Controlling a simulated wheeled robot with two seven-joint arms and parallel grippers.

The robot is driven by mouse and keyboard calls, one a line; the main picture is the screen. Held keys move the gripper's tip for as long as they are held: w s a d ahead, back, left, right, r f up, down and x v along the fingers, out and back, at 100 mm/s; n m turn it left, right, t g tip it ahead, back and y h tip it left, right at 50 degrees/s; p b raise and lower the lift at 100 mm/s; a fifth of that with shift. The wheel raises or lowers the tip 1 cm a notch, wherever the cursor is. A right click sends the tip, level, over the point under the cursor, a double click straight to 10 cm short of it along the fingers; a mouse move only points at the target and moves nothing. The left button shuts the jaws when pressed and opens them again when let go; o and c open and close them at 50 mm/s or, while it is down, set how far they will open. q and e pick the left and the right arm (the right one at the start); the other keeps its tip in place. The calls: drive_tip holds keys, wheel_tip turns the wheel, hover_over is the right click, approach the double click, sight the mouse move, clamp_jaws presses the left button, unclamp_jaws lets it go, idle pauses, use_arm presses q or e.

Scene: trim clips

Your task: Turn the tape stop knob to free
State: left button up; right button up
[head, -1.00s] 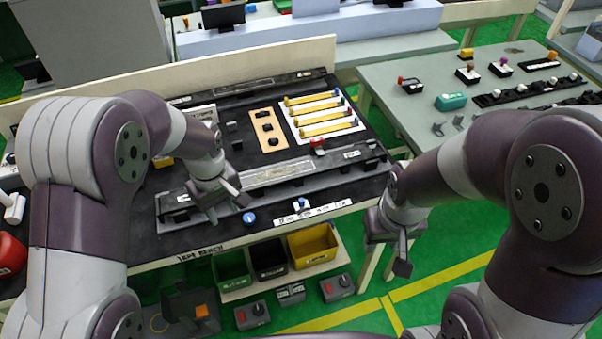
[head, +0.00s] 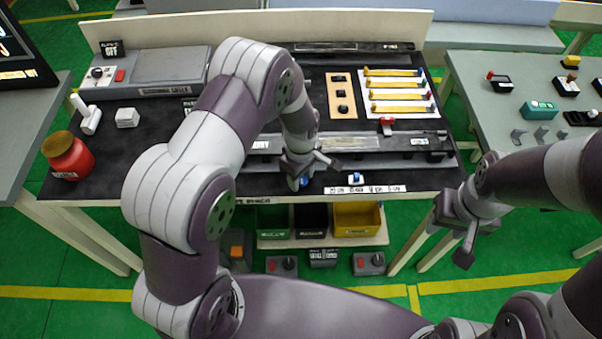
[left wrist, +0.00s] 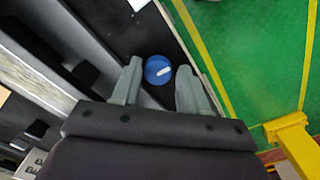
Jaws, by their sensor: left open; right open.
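A round blue knob (head: 304,182) with a white pointer mark sits at the front edge of the black bench top. It also shows in the left wrist view (left wrist: 153,65), between the two fingertips, its white mark pointing right and slightly up. My left gripper (head: 315,172) is open just above the knob; I cannot tell whether a finger touches it. A smaller blue-and-white part (head: 355,179) stands to its right, above a white label strip (head: 372,189) whose words are too small to read. My right gripper (head: 474,243) is open and empty, right of the bench.
Yellow strips lie on a white board (head: 431,108). Bins, including a yellow one (head: 357,221), sit below the front edge. A red jar (head: 68,156) stands far left.

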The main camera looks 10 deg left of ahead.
use_arm(q)
drive_tip(key=shift+f, duration=0.2)
drive_tip(key=shift+w+d, duration=0.15)
drive_tip(key=c, duration=0.8)
